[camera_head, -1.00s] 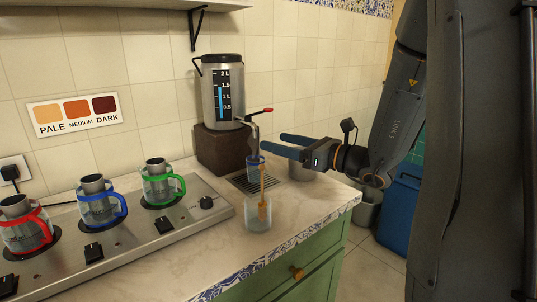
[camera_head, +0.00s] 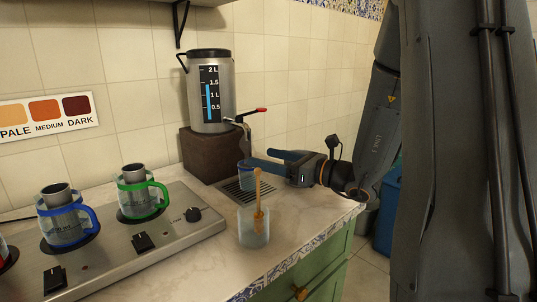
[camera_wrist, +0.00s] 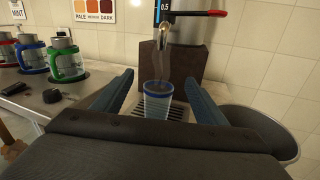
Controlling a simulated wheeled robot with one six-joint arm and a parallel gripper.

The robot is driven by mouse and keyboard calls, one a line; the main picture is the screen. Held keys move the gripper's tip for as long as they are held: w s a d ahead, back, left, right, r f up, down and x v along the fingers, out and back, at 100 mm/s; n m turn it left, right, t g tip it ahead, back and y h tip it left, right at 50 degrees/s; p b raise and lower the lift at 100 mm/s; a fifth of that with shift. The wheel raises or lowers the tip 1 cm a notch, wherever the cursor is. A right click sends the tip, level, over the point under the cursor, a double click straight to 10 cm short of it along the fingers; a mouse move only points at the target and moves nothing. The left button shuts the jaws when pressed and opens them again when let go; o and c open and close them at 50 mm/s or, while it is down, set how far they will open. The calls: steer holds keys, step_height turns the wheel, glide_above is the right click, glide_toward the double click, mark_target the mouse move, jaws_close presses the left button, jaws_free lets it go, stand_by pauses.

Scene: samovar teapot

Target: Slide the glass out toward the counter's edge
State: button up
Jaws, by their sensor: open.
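A small glass with blue bands (camera_head: 246,178) stands upright on the drip grate under the samovar's tap. In the wrist view the glass (camera_wrist: 158,104) sits between the two blue fingers, with a gap on each side and faint steam above it. My gripper (camera_head: 261,159) is open and comes in from the right at about the glass's height. The gripper also shows in the wrist view (camera_wrist: 159,78). The samovar (camera_head: 209,95) stands on a dark brown block (camera_head: 206,155), its red-handled tap (camera_head: 243,122) above the glass. The counter's edge (camera_head: 290,258) has blue patterned tiles.
A second glass (camera_head: 253,228) with a wooden honey dipper (camera_head: 258,200) stands in front, near the counter's edge. The stove (camera_head: 150,245) with the blue-handled (camera_head: 66,220) and green-handled (camera_head: 140,193) pots is at left. A round grey container (camera_wrist: 262,130) is at right.

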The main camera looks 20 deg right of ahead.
mark_target(247, 173)
step_height(247, 173, down, 6)
steer(key=shift+f, duration=0.2)
steer(key=x, duration=0.7)
steer(key=shift+w+a, duration=0.15)
steer(key=shift+w, duration=0.05)
steer(key=shift+c, duration=0.2)
